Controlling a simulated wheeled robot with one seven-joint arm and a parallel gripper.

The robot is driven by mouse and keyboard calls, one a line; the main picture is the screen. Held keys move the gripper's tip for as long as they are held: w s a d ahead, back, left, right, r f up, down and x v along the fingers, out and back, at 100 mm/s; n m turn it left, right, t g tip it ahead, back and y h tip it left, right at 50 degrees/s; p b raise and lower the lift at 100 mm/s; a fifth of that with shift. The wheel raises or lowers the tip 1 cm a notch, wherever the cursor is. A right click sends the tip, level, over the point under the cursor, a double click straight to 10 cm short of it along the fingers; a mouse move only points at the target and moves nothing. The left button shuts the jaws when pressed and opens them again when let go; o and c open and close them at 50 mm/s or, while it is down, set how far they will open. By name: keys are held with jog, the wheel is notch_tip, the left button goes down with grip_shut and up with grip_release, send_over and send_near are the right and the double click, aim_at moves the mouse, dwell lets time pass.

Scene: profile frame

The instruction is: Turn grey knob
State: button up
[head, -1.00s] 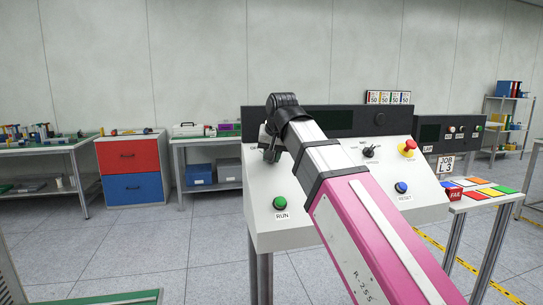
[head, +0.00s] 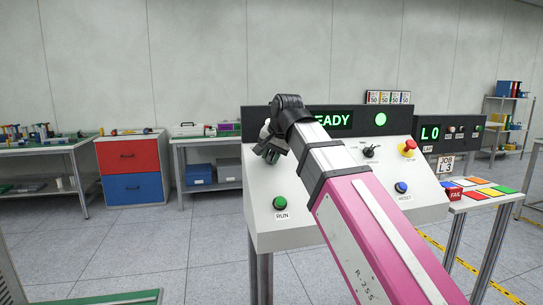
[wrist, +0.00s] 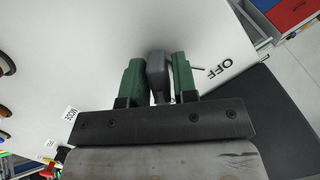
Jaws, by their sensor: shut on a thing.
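The grey knob (wrist: 159,66) shows in the wrist view on the white sloped panel, next to the printed word OFF. My gripper (wrist: 158,78) has its two green fingers on either side of the knob and is shut on it. In the head view my gripper (head: 268,152) is at the upper left of the panel (head: 268,222), and the arm hides the knob there.
On the panel are a green RUN button (head: 280,203), a blue RESET button (head: 401,188), a black selector (head: 371,151) and a red stop button (head: 407,148). A second display (head: 430,133) reads L0 at the right. A small table (head: 480,202) with coloured cards stands beside the panel.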

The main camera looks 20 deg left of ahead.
jog(key=o, duration=0.7)
jog(key=shift+r, duration=0.1)
jog(key=v, duration=1)
jog(key=shift+s+d+r, duration=0.15)
jog(key=shift+s+r, duration=0.05)
jog(key=shift+w, duration=0.1)
